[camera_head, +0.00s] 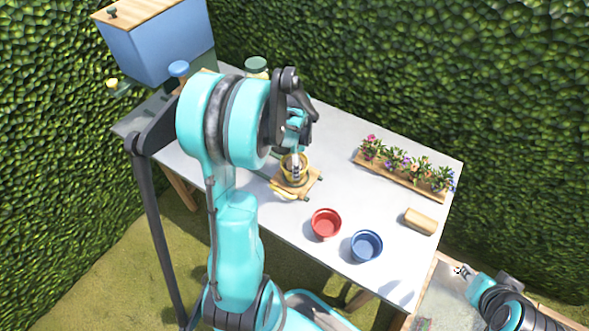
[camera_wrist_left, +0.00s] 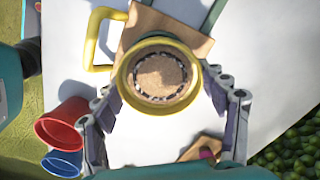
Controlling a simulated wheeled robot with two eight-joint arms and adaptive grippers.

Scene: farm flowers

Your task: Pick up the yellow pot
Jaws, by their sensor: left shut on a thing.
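The yellow pot (camera_head: 287,174) is upright at or just above a small wooden board (camera_head: 313,187) near the middle of the table; I cannot tell whether it touches the board. My left gripper (camera_head: 295,165) reaches down onto it from above. In the left wrist view the pot (camera_wrist_left: 125,78) shows its round rim and brown inside between the two fingers of my left gripper (camera_wrist_left: 163,92), which are shut on it from both sides. My right gripper (camera_head: 463,271) is low at the right, away from the pot, too small to read.
A red pot (camera_head: 326,224) and a blue pot (camera_head: 367,246) stand at the front right of the pot. A planter of flowers (camera_head: 405,172) lies along the back right, with a tan block (camera_head: 420,221) nearby. A yellow handle (camera_wrist_left: 92,40) sticks out beside the board. Hedges surround the table.

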